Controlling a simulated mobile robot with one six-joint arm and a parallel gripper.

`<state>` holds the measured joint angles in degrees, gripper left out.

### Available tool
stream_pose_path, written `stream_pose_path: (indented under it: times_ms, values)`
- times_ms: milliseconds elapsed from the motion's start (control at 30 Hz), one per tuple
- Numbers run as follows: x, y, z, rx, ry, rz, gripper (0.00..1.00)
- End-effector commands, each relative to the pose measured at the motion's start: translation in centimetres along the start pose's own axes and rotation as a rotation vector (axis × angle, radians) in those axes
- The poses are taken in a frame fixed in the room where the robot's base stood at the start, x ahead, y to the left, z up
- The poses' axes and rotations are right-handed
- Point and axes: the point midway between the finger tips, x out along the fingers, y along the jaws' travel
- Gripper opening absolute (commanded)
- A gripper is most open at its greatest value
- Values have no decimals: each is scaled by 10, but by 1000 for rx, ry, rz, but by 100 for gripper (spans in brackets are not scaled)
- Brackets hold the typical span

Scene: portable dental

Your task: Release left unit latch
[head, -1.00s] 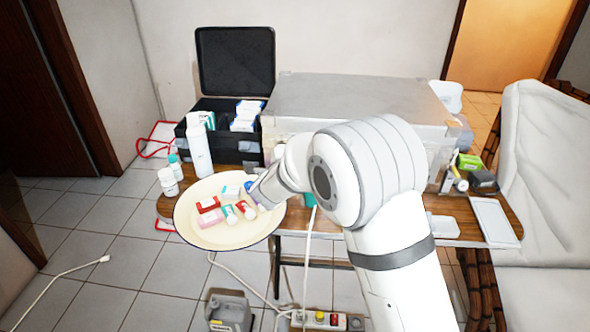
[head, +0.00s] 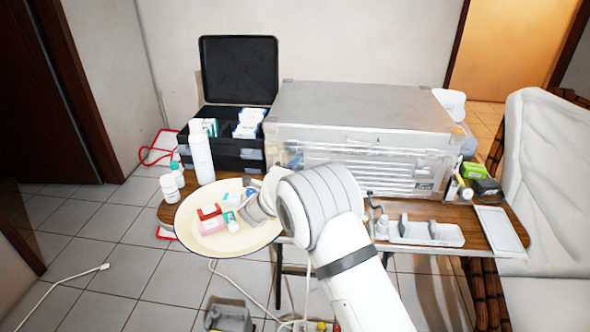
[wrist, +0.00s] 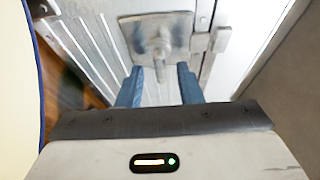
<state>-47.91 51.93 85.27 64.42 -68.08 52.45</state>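The unit is a large silver metal case (head: 355,105) on the wooden table in the head view. Its left latch (wrist: 158,40), a metal plate with a knob, shows at the top of the wrist view, mounted on the case's metal face. My gripper (wrist: 161,72) has two blue fingers, open with a gap between them. The fingertips point at the latch; the knob's lower end lies between or just beyond them, and I cannot tell whether they touch it. In the head view my arm hides the fingers and the latch.
A cream round tray (head: 225,243) with small boxes and bottles lies close beside my wrist. A white bottle (head: 200,152) and an open black case (head: 225,150) stand left of the unit. A white instrument tray (head: 455,237) and a flat white tray (head: 500,228) lie at right.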

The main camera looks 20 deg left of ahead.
Motion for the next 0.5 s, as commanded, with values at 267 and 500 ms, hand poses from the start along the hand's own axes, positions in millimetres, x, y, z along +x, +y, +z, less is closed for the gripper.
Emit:
stream_pose_path:
  times_ms: [267,500]
  values:
    - [1,0,0,0,0,0,30]
    - [1,0,-1,-1,1,0,11]
